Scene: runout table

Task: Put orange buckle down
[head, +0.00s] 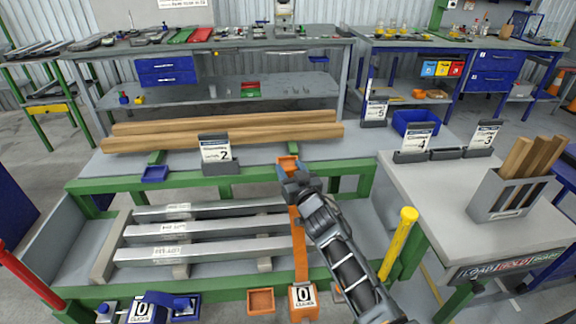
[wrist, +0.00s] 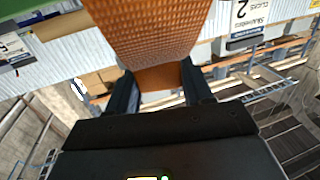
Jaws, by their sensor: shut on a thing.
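My gripper (head: 290,170) is shut on an orange piece, the orange buckle (head: 287,161), above the green front rail of the runout table. In the wrist view, orange material (wrist: 160,77) lies between the two fingers (wrist: 160,92), with orange woven webbing (wrist: 150,30) in front of it. In the head view an orange strap (head: 299,250) runs from near my gripper down to an orange ratchet (head: 303,300) marked 0 clicks at the front rail. My gripper and arm partly hide the buckle and strap.
Wooden beams (head: 220,133) lie behind the rail by the sign marked 2 (head: 215,150). Steel bars (head: 200,231) lie in front. A yellow post (head: 399,243) stands at right. An orange tray (head: 260,300) sits on the front rail.

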